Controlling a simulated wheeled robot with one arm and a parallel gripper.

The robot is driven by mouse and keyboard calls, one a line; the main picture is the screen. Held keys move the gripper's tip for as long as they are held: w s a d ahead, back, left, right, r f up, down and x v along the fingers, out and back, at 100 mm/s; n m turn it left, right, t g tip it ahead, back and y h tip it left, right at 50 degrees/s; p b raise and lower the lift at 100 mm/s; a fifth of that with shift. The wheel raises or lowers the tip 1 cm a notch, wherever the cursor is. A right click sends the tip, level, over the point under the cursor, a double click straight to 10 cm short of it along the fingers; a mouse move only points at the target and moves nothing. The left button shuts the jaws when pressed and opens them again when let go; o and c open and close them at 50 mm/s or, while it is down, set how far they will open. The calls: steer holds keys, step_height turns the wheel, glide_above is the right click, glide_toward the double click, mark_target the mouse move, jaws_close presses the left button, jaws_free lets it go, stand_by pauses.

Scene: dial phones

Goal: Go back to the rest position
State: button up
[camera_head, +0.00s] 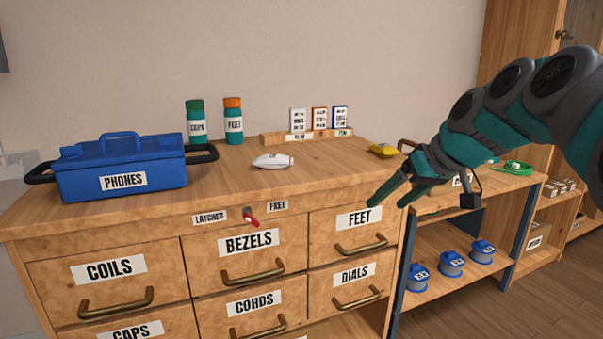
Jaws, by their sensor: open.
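My gripper (388,204) is open and empty. Its two teal fingers point down and to the left, in front of the right end of the wooden drawer cabinet (330,175), near the FEET drawer (335,242). My arm reaches in from the right edge of the picture and hides part of the shelf unit behind it. I cannot tell how far the fingertips are from the cabinet front.
On the cabinet top stand a blue PHONES box (80,180), two bottles (196,125), a white object (273,161), small cards (319,120) and a yellow object (383,150). A red latch (250,218) sits between LATCHED and FREE.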

steer(key=s+a+f+m+g+h, duration=0.1)
steer(key=s+a+f+g, duration=0.15)
steer(key=s+f, duration=0.45)
steer(key=s+a+f+g+h, duration=0.1)
steer(key=s+a+f+g, duration=0.15)
steer(key=s+f, duration=0.4)
steer(key=s+d+f+m+g+h+p, duration=0.1)
steer(key=s+f, duration=0.3)
steer(key=s, duration=0.6)
steer(key=s+d+f+m+g+h, duration=0.1)
steer(key=s+f, duration=0.4)
steer(key=s, duration=0.5)
steer(key=shift+s+d+f+m+g+h+p, duration=0.2)
steer(key=shift+s+f+m+g+h+p, duration=0.1)
steer(key=shift+h+p, duration=0.1)
